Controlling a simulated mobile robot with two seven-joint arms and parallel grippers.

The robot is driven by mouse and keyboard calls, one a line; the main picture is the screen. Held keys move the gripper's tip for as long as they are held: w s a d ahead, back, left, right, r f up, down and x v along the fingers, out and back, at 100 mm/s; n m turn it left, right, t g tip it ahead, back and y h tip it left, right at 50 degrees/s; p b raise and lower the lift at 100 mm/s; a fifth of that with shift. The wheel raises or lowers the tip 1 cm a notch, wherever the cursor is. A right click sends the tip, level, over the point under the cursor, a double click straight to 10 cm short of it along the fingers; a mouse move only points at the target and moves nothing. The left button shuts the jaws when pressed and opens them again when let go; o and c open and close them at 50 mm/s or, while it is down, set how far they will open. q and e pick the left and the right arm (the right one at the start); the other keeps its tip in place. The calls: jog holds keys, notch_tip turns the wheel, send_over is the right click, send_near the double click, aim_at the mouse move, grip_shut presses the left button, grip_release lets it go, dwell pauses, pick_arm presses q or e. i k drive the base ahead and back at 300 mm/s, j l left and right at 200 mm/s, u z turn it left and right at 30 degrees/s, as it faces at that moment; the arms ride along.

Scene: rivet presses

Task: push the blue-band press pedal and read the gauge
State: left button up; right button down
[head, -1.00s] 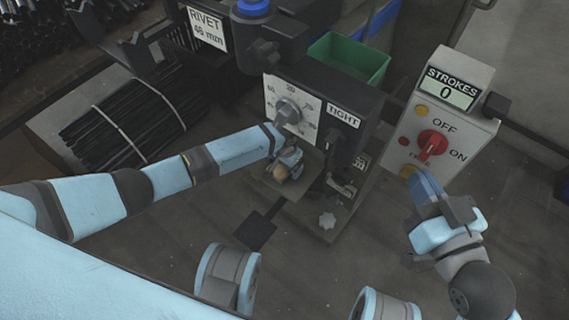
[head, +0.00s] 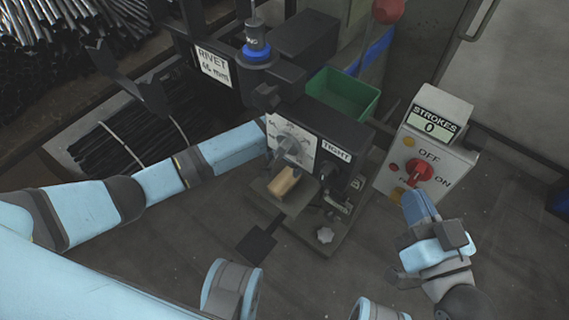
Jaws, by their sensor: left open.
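The blue-band press stands in the middle, its blue band (head: 257,53) around the upper column. Its white gauge face (head: 303,139) is on the front of the press body; the reading is too small and partly covered. A sign beside it says TIGHT. A dark flat pedal (head: 257,246) lies low in front of the press, with nothing on it. My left gripper (head: 286,154) is open in front of the gauge, hard to separate from the grey knob there. My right gripper (head: 416,203) is just below the red switch (head: 419,171); its jaw state is unclear.
A tan block (head: 284,182) sits on the press base. The switch box (head: 437,116) reads STROKES 0. A green bin (head: 342,98) stands behind the press, and bundled black rods (head: 128,140) lie at left. The floor around the pedal is clear.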

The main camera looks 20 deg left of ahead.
aim_at(257, 244)
jog(key=k+j, duration=0.25)
jog(key=k, duration=0.2)
jog(key=k+j, duration=0.25)
jog(key=k, duration=0.25)
jog(key=k+j, duration=0.25)
jog(key=k, duration=0.2)
